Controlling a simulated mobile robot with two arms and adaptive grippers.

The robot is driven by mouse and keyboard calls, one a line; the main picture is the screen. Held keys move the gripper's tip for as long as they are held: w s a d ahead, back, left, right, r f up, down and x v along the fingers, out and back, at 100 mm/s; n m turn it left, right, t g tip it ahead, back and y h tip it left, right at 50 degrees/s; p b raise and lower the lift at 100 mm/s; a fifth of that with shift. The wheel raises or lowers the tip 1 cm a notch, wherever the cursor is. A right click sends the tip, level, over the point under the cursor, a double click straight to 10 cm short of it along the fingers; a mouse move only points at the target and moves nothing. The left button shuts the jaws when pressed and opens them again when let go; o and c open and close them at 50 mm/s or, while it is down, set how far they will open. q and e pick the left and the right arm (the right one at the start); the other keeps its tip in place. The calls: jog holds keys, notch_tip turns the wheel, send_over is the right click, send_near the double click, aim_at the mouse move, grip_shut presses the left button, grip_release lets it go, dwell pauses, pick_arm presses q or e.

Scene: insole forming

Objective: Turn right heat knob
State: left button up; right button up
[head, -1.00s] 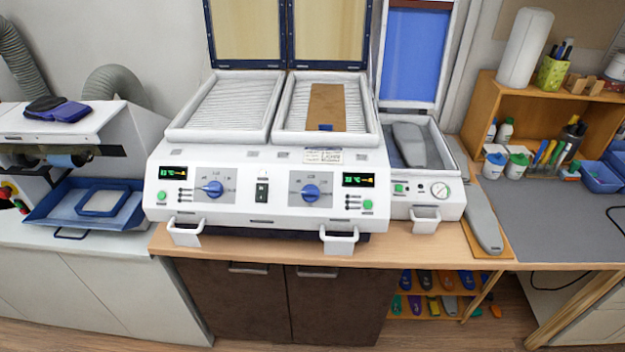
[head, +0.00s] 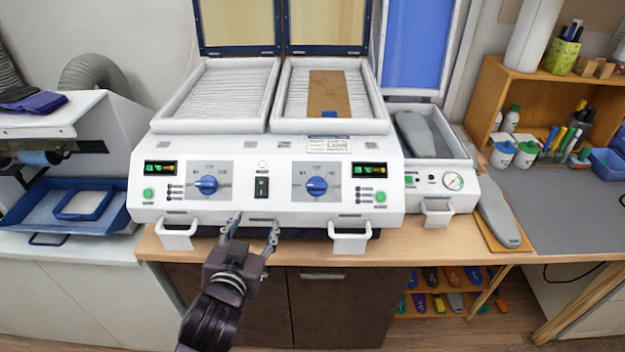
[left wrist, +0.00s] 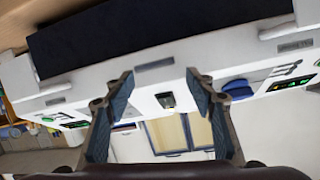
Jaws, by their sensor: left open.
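The right heat knob (head: 316,186) is a blue dial on a grey scale plate, on the right half of the white machine's front panel. Its pointer lies roughly sideways. A matching left knob (head: 206,185) sits on the other side of the black power switch (head: 262,187). My left gripper (head: 254,226) is open and empty at the panel's lower edge, below the switch and lower left of the right knob. My right gripper is not in view.
Two white handles (head: 348,240) (head: 176,235) stick out below the panel, either side of my gripper. A smaller unit with a round gauge (head: 453,181) stands to the right. Heating trays with raised lids lie above the panel; a brown board (head: 328,92) is in the right tray.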

pick_arm(q)
jog(key=w+d+r+m+t+h, duration=0.1)
jog(key=d+r+m+t+h, duration=0.15)
jog(key=d+r, duration=0.4)
jog(key=w+d+r+m+t+h, duration=0.1)
jog(key=d+r+m+t+h, duration=0.2)
jog(key=r, duration=0.7)
jog(key=w+d+r+m+t+h, duration=0.1)
jog(key=d+r+m+h, duration=0.1)
jog(key=d+r+h, duration=0.45)
jog(key=s+d+r+m+g+h, duration=0.7)
jog(key=d+r+m+h, duration=0.15)
jog(key=m, duration=0.25)
jog(key=s+d+m+g+h, duration=0.2)
jog(key=s+d+m+g, duration=0.55)
jog(key=m+g, duration=0.4)
jog(key=m+t+y+p, duration=0.1)
jog(key=m+t+y, duration=0.15)
jog(key=y, duration=2.05)
send_near(317, 182)
jog(key=w, duration=0.1)
jog(key=shift+m+g, duration=0.25)
jog(key=shift+g, duration=0.1)
jog(key=p+x, duration=0.3)
jog(key=x, duration=0.4)
jog(key=shift+f, duration=0.55)
